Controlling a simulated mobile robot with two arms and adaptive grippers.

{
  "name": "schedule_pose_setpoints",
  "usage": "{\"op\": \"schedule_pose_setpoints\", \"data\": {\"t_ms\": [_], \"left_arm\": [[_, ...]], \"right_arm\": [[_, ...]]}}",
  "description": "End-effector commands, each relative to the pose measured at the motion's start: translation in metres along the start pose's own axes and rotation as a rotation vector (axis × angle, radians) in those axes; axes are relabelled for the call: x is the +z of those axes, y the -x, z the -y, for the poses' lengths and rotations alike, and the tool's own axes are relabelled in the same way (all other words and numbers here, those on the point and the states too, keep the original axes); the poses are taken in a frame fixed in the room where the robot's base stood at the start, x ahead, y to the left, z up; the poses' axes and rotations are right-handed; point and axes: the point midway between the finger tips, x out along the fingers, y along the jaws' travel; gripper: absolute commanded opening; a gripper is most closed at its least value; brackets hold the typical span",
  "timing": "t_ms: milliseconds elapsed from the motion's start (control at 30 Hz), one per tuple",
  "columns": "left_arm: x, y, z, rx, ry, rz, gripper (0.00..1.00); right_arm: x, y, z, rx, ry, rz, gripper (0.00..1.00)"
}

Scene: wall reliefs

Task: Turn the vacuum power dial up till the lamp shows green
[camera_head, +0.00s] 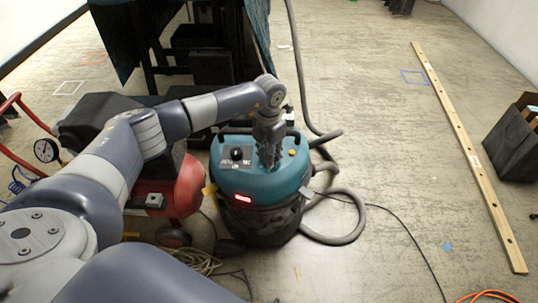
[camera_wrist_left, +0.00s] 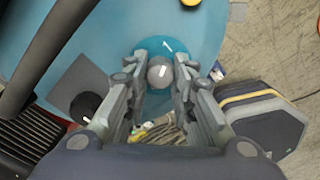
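The vacuum (camera_head: 285,180) is a drum with a teal lid and a dark body, and the lid also shows in the left wrist view (camera_wrist_left: 215,20). A red lamp (camera_head: 243,198) glows on its front. My left gripper (camera_head: 268,160) points down at the lid and hides the spot under it. In the left wrist view a round grey dial (camera_wrist_left: 160,71) with a white mark sits on a blue disc, between the fingertips of my left gripper (camera_wrist_left: 160,80). The fingers stand apart, one on each side; I cannot tell whether they press on it. My right gripper is out of view.
A black knob (camera_head: 236,153) on a dark panel sits left of the gripper, also in the wrist view (camera_wrist_left: 85,106). A red compressor (camera_head: 185,190) stands left of the vacuum. A grey hose (camera_head: 350,235) curls right. A wooden beam (camera_head: 465,150) lies on open floor.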

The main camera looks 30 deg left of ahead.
Motion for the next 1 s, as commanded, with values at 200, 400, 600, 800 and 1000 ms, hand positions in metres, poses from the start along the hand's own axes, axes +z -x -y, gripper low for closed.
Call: {"op": "schedule_pose_setpoints", "data": {"t_ms": [200, 400, 600, 800, 1000], "left_arm": [[0.0001, 0.0001, 0.0000, 0.000, -0.001, 0.000, 0.00], [0.0002, 0.0002, -0.0001, 0.000, -0.033, 0.001, 0.00], [0.0006, 0.0006, 0.0000, 0.000, -0.133, 0.002, 0.00], [0.0002, 0.0003, -0.0002, 0.001, -0.299, 0.001, 0.00], [0.0005, 0.0004, -0.0001, 0.001, -0.490, 0.002, 0.00]], "right_arm": [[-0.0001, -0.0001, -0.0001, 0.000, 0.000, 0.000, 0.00], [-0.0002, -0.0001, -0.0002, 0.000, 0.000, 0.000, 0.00], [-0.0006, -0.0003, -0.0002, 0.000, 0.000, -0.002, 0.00], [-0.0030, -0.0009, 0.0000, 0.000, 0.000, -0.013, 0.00], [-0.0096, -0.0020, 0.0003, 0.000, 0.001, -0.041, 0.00]]}}
